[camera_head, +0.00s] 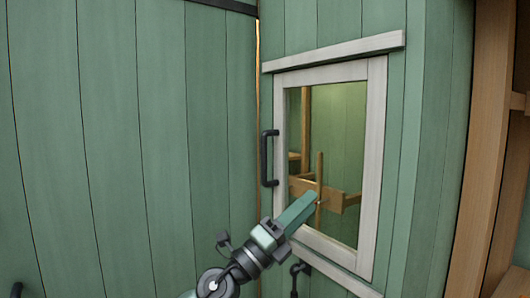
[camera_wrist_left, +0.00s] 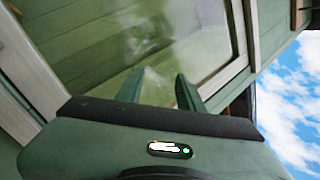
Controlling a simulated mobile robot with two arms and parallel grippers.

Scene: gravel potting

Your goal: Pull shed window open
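The shed window (camera_head: 376,160) has a white frame and a clear pane, set in a green plank wall; it looks closed. A black bar handle (camera_head: 264,158) stands upright on its left frame edge. My left gripper (camera_head: 311,197) is in front of the lower left of the pane, below and right of the handle, not touching it. In the left wrist view its two green fingers (camera_wrist_left: 158,82) are apart with nothing between them, facing the pane (camera_wrist_left: 165,40). The handle does not show there. My right gripper is not in view.
A small black fitting (camera_head: 297,278) is below the window's lower left corner. A white trim board (camera_head: 335,51) runs above the window. Wooden shelving (camera_head: 484,150) stands at the right. Green planks (camera_head: 130,150) fill the left side. Wooden parts (camera_head: 338,201) show through the glass.

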